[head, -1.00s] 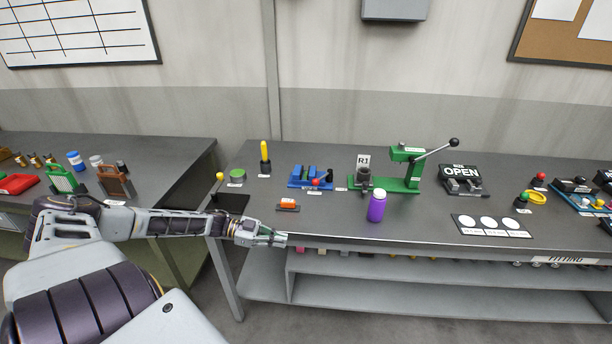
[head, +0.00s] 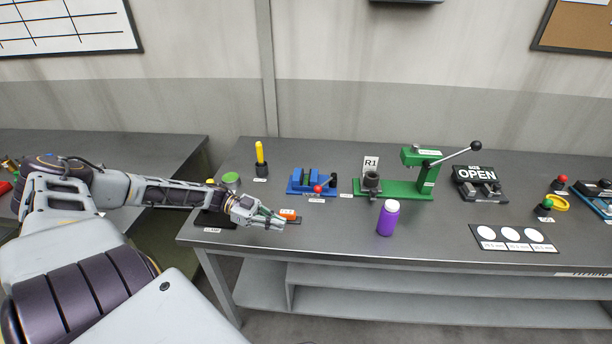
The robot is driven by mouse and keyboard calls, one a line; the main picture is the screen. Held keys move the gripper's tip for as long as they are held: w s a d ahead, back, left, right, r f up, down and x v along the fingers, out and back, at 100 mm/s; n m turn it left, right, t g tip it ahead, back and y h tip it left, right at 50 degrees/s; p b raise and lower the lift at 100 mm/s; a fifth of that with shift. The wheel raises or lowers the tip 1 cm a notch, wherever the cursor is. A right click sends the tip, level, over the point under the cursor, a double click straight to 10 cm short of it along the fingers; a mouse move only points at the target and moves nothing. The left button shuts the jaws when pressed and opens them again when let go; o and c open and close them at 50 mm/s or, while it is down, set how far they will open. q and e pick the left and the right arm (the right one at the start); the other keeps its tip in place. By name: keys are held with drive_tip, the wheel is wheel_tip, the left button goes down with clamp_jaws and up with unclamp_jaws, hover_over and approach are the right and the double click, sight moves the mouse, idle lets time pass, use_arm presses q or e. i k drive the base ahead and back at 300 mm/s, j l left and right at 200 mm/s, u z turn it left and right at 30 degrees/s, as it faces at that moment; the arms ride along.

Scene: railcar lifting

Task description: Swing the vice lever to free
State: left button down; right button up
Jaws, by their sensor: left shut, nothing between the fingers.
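The blue vice (head: 313,181) sits on the dark bench, left of the green press. Its lever is a short arm with a red ball knob (head: 318,189) at the front and a dark end to the right. My left gripper (head: 280,222) is shut and empty, in front and to the left of the vice, apart from it. The gripper partly covers a small orange item (head: 288,214) on the bench. My right gripper is not in view.
A green press (head: 408,186) with a long black-knobbed lever (head: 476,146) stands right of the vice. A purple bottle (head: 387,219) stands near the front edge. A yellow-handled tool (head: 260,157) stands behind left. Bare bench lies between gripper and bottle.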

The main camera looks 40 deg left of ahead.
sight(317, 189)
drive_tip(key=i+j, duration=0.35)
drive_tip(key=j, duration=0.15)
drive_tip(key=i+j, duration=0.3)
drive_tip(key=j, duration=0.2)
